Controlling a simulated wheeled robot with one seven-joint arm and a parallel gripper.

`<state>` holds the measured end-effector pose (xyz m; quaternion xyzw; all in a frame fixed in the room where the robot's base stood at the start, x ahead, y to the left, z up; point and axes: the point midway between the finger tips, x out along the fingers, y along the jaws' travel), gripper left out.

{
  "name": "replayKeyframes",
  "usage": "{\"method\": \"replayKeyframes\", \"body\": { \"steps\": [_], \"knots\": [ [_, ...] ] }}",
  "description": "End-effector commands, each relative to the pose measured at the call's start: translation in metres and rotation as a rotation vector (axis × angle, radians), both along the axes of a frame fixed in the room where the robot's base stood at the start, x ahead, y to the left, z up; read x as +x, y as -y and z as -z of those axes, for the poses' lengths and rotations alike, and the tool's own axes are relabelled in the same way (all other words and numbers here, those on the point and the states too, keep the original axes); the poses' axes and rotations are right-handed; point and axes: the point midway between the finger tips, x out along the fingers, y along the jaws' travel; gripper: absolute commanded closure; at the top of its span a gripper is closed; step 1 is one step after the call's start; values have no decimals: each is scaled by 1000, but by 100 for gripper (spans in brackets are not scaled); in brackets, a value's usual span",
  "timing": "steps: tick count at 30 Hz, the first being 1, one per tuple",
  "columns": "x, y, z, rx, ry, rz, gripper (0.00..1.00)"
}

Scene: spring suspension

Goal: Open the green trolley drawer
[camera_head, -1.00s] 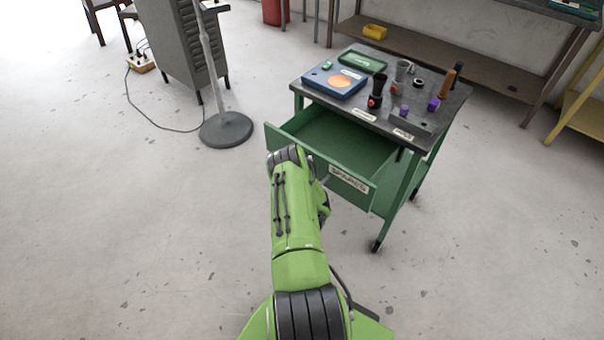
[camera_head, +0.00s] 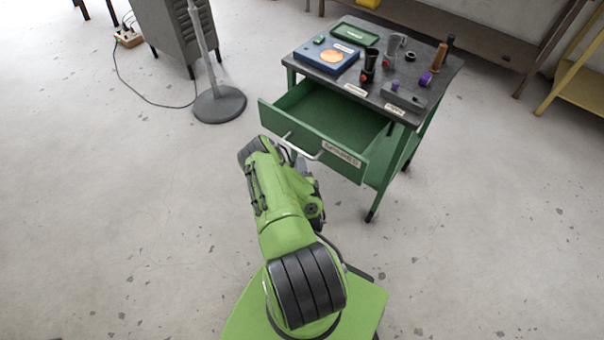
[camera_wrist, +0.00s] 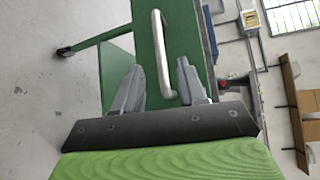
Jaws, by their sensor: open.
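The green trolley (camera_head: 398,155) stands with its drawer (camera_head: 318,140) pulled well out toward me. I can see into its green inside, and the visible part looks empty. A pale bar handle (camera_head: 300,149) crosses the drawer front, beside a white label. In the wrist view the handle (camera_wrist: 161,52) runs lengthwise up the green drawer front (camera_wrist: 180,30). My gripper (camera_wrist: 160,78) is open, with one finger on each side of the handle's near end. Whether the fingers touch it I cannot tell.
The trolley top (camera_head: 440,75) holds a blue box (camera_head: 327,57), a green tray (camera_head: 355,34), a black cup (camera_head: 369,66) and several small items. A stand with a round base (camera_head: 219,104) and a grey cabinet (camera_head: 160,35) are at left.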

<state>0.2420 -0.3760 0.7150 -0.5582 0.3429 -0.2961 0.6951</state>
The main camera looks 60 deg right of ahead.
Motion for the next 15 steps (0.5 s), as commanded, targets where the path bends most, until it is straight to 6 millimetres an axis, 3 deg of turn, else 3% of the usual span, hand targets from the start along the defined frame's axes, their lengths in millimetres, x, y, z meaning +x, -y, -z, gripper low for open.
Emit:
{"method": "replayKeyframes", "body": {
  "steps": [1,15],
  "knots": [
    [-9,-12,-6,5,-7,-2,59],
    [-31,-41,-13,5,1,-4,59]
  ]
}}
